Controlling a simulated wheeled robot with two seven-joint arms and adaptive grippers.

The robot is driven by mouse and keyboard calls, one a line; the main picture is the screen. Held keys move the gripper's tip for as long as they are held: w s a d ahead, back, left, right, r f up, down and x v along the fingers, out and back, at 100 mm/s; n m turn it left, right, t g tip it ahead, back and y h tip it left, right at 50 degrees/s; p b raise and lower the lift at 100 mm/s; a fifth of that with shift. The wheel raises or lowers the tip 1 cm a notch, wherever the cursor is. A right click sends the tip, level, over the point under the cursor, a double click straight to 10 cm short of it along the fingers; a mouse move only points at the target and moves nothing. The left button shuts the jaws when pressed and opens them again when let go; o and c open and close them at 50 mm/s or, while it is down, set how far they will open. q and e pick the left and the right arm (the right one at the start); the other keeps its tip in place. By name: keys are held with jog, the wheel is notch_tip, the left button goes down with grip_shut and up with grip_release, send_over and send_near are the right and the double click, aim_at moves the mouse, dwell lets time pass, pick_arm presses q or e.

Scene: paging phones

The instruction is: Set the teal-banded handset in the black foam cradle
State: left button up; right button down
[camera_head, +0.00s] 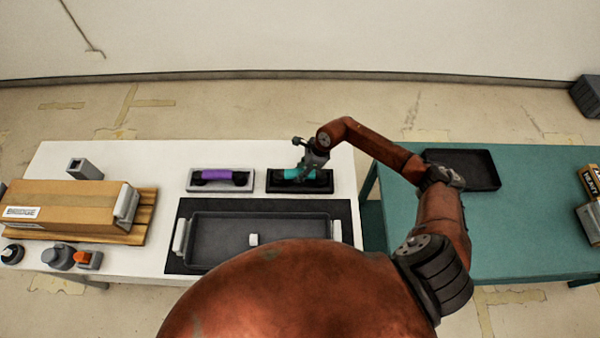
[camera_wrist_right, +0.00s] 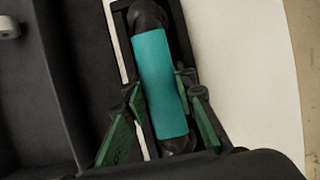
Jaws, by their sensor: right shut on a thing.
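The teal-banded handset (camera_head: 293,173) has dark ends and a teal middle. It is at the black foam cradle (camera_head: 300,190) near the back right of the white table. In the right wrist view the handset (camera_wrist_right: 160,85) runs lengthwise along the cradle (camera_wrist_right: 182,40). My right gripper (camera_head: 309,165) is shut on the handset, with a green-padded finger on each side in the wrist view (camera_wrist_right: 160,92). I cannot tell whether the handset rests fully on the cradle floor or is slightly above it. My left gripper is not in view.
A grey cradle (camera_head: 222,188) with a purple-banded handset (camera_head: 217,174) stands just left. A large grey tray (camera_head: 250,220) lies in front on a dark mat. A cardboard box (camera_head: 75,203) sits at left. The teal table (camera_head: 520,230) at right holds a black tray (camera_head: 470,165).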

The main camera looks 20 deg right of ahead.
dwell(0.8)
jog(key=shift+f+b, duration=0.45)
jog(key=shift+b, duration=0.15)
jog(key=c, duration=1.9)
grip_release()
jog(key=shift+p+v, duration=2.6)
jog(key=shift+v, duration=2.85)
